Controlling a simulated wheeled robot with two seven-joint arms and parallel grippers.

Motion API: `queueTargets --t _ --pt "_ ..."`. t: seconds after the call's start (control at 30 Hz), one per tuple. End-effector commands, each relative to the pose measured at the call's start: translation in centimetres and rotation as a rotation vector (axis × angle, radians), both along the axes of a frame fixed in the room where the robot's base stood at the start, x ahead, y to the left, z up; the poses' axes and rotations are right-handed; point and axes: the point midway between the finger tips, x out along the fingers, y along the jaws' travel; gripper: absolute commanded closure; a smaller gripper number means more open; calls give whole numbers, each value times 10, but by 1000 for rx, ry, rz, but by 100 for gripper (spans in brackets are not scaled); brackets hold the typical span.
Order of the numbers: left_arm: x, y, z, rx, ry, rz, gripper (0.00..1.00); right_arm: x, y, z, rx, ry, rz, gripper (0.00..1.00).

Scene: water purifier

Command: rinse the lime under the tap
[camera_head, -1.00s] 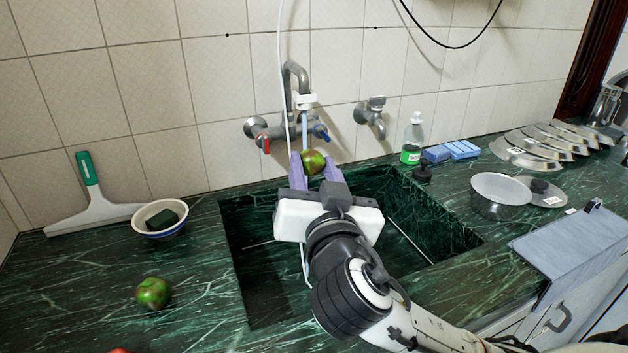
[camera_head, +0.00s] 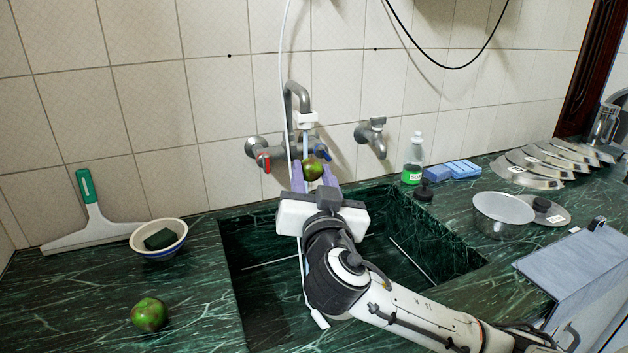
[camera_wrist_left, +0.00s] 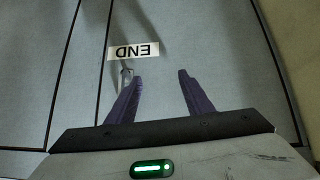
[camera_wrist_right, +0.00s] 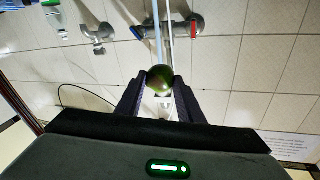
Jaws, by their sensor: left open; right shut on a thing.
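My right gripper (camera_head: 313,172) is shut on a round green fruit with reddish-brown patches, which I take for the lime (camera_head: 313,167). It holds the lime over the sink (camera_head: 262,285), just below the tap (camera_head: 302,110). A thin pale-blue water stream (camera_head: 305,140) comes down from the spout to the lime. In the right wrist view the lime (camera_wrist_right: 160,80) sits between both fingertips, with the stream (camera_wrist_right: 158,40) meeting it. My left gripper (camera_wrist_left: 160,85) shows only in its own wrist view, open and empty, before a grey panel with an END label (camera_wrist_left: 134,50).
Another green fruit (camera_head: 149,314) lies on the left counter. A bowl with a sponge (camera_head: 158,239) and a squeegee (camera_head: 95,222) stand behind it. A soap bottle (camera_head: 412,160), blue sponges (camera_head: 453,170), a pot (camera_head: 502,215) and several lids (camera_head: 540,165) are on the right.

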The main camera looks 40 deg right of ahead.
Motion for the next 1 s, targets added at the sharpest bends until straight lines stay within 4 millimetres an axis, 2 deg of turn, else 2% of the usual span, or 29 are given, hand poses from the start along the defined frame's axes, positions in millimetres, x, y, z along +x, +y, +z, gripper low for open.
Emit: queueTargets --t 0.6,1.0 --pt "1 -4 -15 -2 -1 -8 53 52 -28 -17 0 0 1 88" --pt "2 -6 -15 -7 -8 -9 53 64 -35 -18 1 -1 2 88"
